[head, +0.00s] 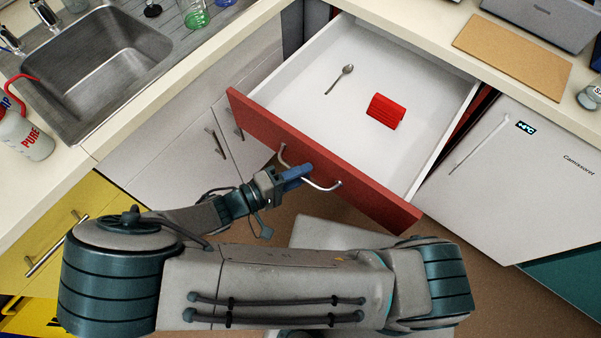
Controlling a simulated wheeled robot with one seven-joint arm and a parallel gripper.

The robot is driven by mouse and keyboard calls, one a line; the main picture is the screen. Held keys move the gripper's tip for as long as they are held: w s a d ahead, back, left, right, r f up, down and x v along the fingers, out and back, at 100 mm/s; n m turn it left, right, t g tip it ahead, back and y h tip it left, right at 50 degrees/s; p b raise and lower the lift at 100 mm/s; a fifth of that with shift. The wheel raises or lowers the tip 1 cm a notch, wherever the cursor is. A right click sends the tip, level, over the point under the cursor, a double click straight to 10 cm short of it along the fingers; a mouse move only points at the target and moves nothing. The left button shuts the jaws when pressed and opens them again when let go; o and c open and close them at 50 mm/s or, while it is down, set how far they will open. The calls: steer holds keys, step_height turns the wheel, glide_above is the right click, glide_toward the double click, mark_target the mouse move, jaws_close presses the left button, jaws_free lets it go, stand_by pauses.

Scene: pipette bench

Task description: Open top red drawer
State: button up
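The top red drawer (300,152) is pulled well out from the counter, its white inside showing. Its curved metal handle (322,186) is on the red front. My gripper (296,172) is at the left part of the handle, its blue fingers overlapping the bar in the picture. The fingers look close together, but the view does not show clearly whether they grip the bar. Inside the drawer lie a spoon (339,80) and a small red ribbed object (385,111).
A sink (95,65) and a white bottle (24,136) are at the left. A white dishwasher-like appliance (510,170) stands right of the drawer. A cutting board (513,56) lies on the right counter. A yellow cabinet (50,240) is at the lower left.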

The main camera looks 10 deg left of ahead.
steer(key=shift+a, duration=0.1)
steer(key=b+v, duration=0.1)
steer(key=v, duration=1.2)
steer(key=shift+s+a, duration=0.2)
steer(key=shift+s, duration=0.1)
